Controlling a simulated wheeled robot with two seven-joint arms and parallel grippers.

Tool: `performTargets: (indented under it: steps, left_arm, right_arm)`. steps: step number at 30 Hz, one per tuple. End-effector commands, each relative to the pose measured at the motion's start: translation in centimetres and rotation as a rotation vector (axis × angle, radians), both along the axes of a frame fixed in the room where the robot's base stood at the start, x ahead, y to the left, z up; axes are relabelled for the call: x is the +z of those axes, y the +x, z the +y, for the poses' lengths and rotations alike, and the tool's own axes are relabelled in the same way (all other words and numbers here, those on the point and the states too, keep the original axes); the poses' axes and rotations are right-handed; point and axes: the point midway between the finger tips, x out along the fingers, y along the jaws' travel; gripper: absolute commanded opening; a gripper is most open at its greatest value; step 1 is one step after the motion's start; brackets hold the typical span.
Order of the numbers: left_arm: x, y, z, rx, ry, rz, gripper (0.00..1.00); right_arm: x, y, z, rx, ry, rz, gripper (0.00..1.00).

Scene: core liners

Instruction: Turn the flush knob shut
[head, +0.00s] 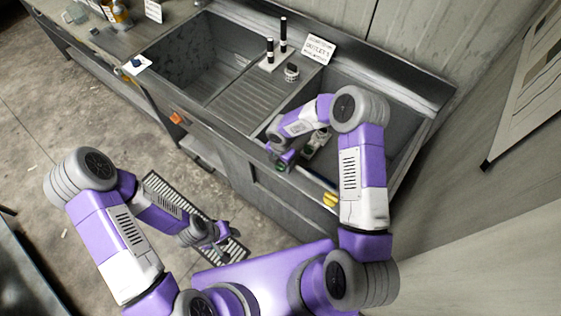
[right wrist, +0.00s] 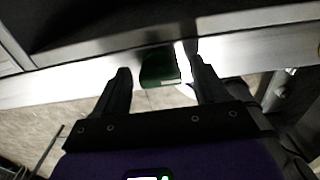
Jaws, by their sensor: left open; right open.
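A dark green knob (right wrist: 158,68) is on the sink's front edge, between the fingers of my right gripper (right wrist: 162,80) in the right wrist view. The fingers are open, with a gap visible on either side. In the head view the green knob (head: 280,167) is partly covered by my right gripper (head: 283,158). I cannot read any label saying which knob is the flush knob. An orange knob (head: 176,118) and a yellow knob (head: 331,198) are further along the same edge. My left gripper (head: 222,240) is open and empty, low over the floor grate.
The metal sink (head: 195,50) has two basins and a ribbed drainboard (head: 232,98). Black-topped markers (head: 270,52), a small round container (head: 292,72) and a lettered sign (head: 319,48) stand between the basins. A slotted grate (head: 158,184) lies on the floor.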

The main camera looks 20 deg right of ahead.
Motion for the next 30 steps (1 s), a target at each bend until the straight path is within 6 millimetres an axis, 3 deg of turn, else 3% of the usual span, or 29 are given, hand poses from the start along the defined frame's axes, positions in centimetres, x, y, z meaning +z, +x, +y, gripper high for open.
performTargets:
  steps: [8,19,30]
  left_arm:
    - [0.03,0.01,0.0,0.0,0.0,0.0,0.43]
    - [0.03,0.02,0.01,0.0,0.0,0.0,0.43]
    - [-0.87,0.01,0.0,0.0,0.0,0.0,0.43]
  right_arm:
    - [-0.23,-0.02,-0.01,-0.002,0.0,0.0,0.72]
    - [-0.21,-0.03,-0.01,-0.002,0.001,0.001,0.17]
    - [-0.36,0.0,-0.01,-0.066,0.0,0.0,0.16]
